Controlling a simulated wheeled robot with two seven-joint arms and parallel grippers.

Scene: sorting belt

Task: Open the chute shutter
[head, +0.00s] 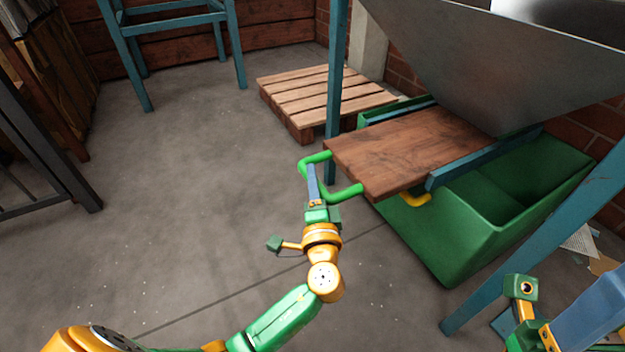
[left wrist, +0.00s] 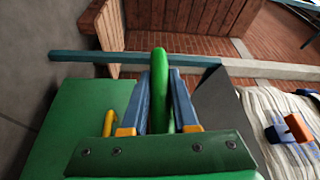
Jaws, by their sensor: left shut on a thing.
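The chute shutter is a brown wooden board (head: 400,150) with a green loop handle (head: 345,194) at its left end. It sticks out to the left from under the grey metal hopper (head: 490,60), above a green bin (head: 450,245). My left gripper (head: 313,168) is at the handle. In the left wrist view, the green handle bar (left wrist: 160,85) stands between the blue fingers, and the gripper is shut on it. Part of my right arm shows at the lower right, but its fingers are not clear.
A blue post (head: 335,85) stands just behind the handle, with a wooden pallet (head: 325,98) beyond. A yellow hook-shaped part (head: 415,199) is under the board. A blue slanted leg (head: 540,255) stands at the right. The grey floor (head: 190,190) at the left is clear.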

